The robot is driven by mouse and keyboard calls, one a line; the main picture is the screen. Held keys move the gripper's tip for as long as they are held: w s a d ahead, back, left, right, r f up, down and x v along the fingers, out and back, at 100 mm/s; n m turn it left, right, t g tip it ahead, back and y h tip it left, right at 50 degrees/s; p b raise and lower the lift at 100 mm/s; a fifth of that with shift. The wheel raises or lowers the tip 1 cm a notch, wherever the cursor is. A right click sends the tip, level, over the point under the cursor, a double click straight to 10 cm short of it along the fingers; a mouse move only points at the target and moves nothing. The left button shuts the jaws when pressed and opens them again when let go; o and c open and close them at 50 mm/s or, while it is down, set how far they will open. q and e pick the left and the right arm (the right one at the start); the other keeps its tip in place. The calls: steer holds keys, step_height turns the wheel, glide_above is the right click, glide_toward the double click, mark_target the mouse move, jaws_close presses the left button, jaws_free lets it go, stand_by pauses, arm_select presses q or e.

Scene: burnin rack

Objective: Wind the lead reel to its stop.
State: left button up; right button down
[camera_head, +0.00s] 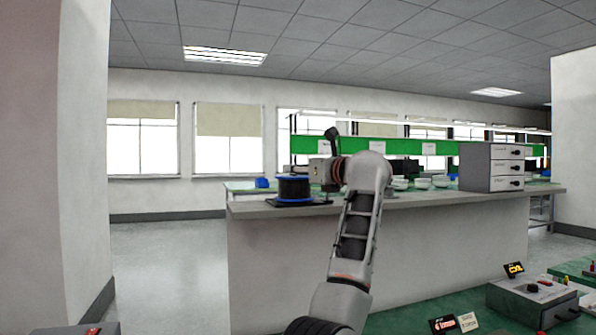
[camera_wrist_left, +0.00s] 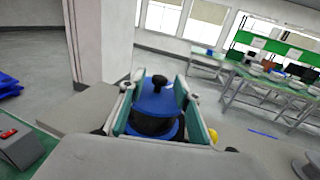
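The lead reel (camera_head: 294,188) stands upright near the left end of the grey counter in the head view. It has a dark winding and a blue base. My left gripper (camera_head: 314,172) is just right of it, partly hidden by its own wrist. In the left wrist view, a blue reel top with a black knob (camera_wrist_left: 158,84) shows between the spread teal-padded fingers of the left gripper (camera_wrist_left: 158,100). The fingers are apart, one on each side; I cannot tell whether they touch it. My right gripper is not in view.
A grey control box (camera_head: 532,302) stands on the green surface at lower right. A pillar (camera_head: 85,160) is at the left.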

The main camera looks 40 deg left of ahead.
arm_select(q)
steer(key=shift+w+a, duration=0.1)
steer(key=shift+a, duration=0.25)
jaws_close()
steer(key=shift+r, duration=0.1)
